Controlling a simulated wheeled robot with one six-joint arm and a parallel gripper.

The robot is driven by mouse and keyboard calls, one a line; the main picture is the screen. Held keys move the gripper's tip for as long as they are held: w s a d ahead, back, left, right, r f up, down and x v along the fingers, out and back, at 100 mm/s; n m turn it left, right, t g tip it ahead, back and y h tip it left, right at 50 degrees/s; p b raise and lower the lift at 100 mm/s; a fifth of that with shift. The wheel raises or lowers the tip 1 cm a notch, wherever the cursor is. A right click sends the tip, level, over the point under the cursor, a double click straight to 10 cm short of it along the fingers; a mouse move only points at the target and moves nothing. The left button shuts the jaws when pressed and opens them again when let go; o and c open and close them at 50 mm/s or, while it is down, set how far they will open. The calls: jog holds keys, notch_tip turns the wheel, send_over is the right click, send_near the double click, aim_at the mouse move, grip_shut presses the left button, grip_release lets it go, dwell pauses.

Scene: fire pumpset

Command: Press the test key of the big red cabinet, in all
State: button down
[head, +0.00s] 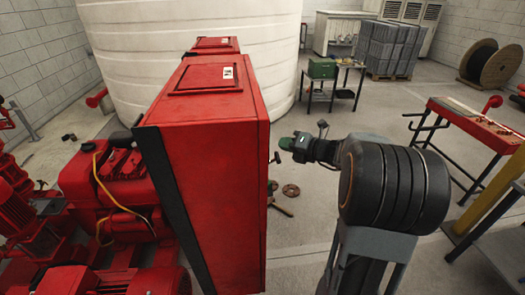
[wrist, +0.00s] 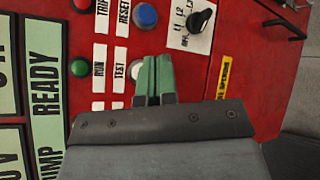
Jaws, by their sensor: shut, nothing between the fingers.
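The big red cabinet (head: 215,190) stands left of my arm in the head view; its panel face is turned away there. In the wrist view I see the red panel (wrist: 225,48) close up. The test key is a white round button (wrist: 136,69) right of the label TEST (wrist: 119,70). My gripper (wrist: 156,58) is shut and empty, its green fingers overlapping the right part of the white button. I cannot tell whether they touch it. In the head view my gripper (head: 285,144) is just right of the cabinet's right edge.
Around the key are a green button (wrist: 79,68) at RUN, a blue button (wrist: 145,15) at RESET, a red button (wrist: 83,4) and a black selector knob (wrist: 201,20). A black handle (wrist: 284,28) sticks out at right. A red bench (head: 475,125) stands right, with floor between.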

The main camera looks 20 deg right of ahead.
jog(key=shift+w+a, duration=0.15)
jog(key=shift+a, duration=0.7)
jog(key=shift+w+a, duration=0.15)
jog(key=shift+a, duration=0.65)
jog(key=shift+a, duration=0.15)
dwell(0.9)
jog(key=shift+w+a+p, duration=0.1)
jog(key=shift+a+p, duration=0.15)
jog(key=shift+p, duration=0.05)
jog(key=shift+a, duration=0.4)
dwell(0.7)
jog(key=shift+d, duration=0.15)
jog(key=shift+d+p, duration=0.45)
jog(key=shift+d, duration=0.2)
jog(key=shift+s+d+p, duration=0.2)
jog(key=shift+d+p, duration=0.1)
jog(key=shift+d, duration=0.5)
jog(key=shift+s+d+p, duration=0.2)
jog(key=shift+d+p, duration=0.15)
jog(key=shift+d, duration=0.5)
jog(key=shift+s+d+p, duration=0.2)
jog(key=shift+d+p, duration=0.1)
jog(key=shift+d, duration=0.5)
